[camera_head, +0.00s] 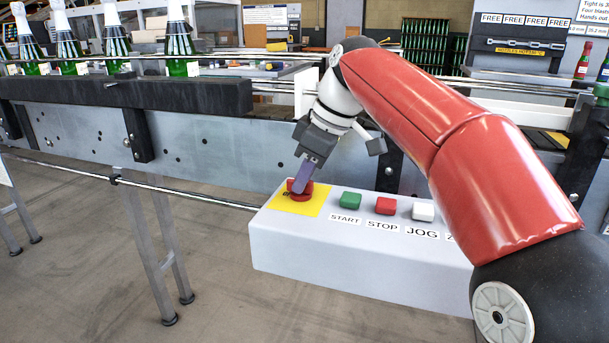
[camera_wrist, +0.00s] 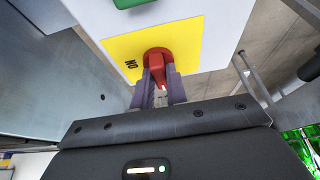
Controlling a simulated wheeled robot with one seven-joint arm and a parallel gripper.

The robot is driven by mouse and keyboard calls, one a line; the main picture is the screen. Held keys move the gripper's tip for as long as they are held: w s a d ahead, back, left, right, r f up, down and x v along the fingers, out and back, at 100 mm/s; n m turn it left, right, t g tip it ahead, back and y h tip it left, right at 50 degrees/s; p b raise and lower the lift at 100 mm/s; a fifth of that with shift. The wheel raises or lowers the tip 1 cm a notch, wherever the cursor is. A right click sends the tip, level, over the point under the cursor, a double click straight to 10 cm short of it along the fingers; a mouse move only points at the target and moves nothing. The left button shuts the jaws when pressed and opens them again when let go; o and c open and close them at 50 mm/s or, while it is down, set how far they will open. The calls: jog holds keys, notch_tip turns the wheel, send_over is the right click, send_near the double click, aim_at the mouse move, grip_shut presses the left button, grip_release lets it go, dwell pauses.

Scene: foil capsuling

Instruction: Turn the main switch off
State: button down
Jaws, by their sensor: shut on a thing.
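The main switch is a red rotary knob (camera_wrist: 157,56) on a yellow plate (camera_wrist: 121,48). It sits at the left end of the pale control box (camera_head: 330,250) in the head view, where the red knob (camera_head: 300,196) is partly covered by my fingers. My gripper (camera_wrist: 160,88) has its two purple fingers on either side of the knob's grip bar, closed on it. In the wrist view the bar points down toward my gripper, and the word ON stands to its left. My gripper (camera_head: 300,184) reaches the knob from above, tilted, in the head view. No OFF label is readable.
Right of the switch are a green START button (camera_head: 350,200), a red STOP button (camera_head: 386,206) and a white JOG button (camera_head: 423,210). Behind runs a conveyor (camera_head: 200,137) with several foil-topped bottles (camera_head: 180,45) at the left. Open floor lies at the lower left.

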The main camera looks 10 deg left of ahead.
jog(key=c, duration=1.4)
grip_release()
jog(key=v, duration=0.7)
jog(key=shift+r, duration=0.4)
jog(key=shift+d, duration=0.15)
